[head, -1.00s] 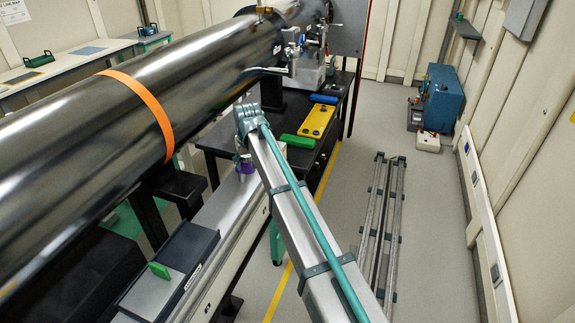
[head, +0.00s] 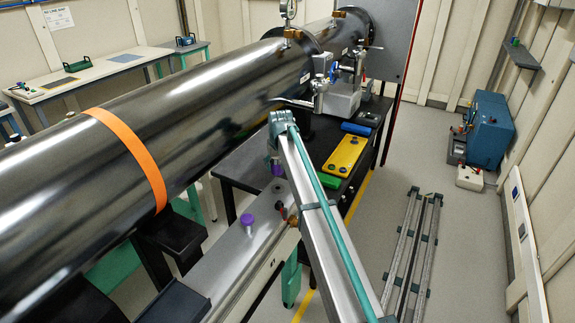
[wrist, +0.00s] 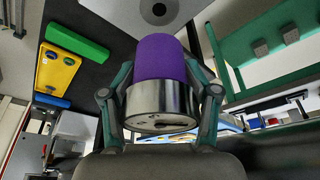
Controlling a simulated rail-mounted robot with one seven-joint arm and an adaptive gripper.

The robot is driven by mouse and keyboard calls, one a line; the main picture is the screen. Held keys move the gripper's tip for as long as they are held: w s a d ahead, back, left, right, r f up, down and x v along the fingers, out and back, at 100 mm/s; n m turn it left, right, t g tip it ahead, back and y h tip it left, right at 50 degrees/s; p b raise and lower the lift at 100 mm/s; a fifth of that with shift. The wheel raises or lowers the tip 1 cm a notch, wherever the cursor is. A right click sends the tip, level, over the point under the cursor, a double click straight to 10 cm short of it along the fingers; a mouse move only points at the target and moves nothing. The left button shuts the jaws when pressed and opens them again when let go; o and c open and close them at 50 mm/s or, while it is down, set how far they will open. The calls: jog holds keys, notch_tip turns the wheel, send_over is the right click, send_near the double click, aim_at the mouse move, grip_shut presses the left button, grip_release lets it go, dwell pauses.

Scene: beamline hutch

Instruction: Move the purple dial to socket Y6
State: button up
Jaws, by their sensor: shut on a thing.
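My gripper (head: 277,158) is shut on a purple dial (wrist: 162,62), a purple cap on a shiny metal base. The wrist view shows a finger on each side of it. In the head view, only a bit of the held purple dial (head: 278,170) shows below the gripper. A yellow plate (head: 345,155) lies on the dark table, and also shows in the wrist view (wrist: 57,74). I cannot read any socket label.
A green block (head: 331,181) and a blue block (head: 357,129) flank the yellow plate. A large dark pipe (head: 200,105) with an orange band runs along the left. A grey surface with a dark round hole (wrist: 159,9) shows beyond the dial. The right floor holds metal rails (head: 412,250).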

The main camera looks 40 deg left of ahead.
aim_at(279, 163)
jog(key=shift+s+f, duration=0.15)
jog(key=shift+f, duration=0.3)
jog(key=shift+f+b, duration=1.1)
jog(key=shift+f, duration=1.7)
jog(key=shift+f, duration=0.6)
jog(key=o, duration=1.4)
jog(key=v, duration=1.2)
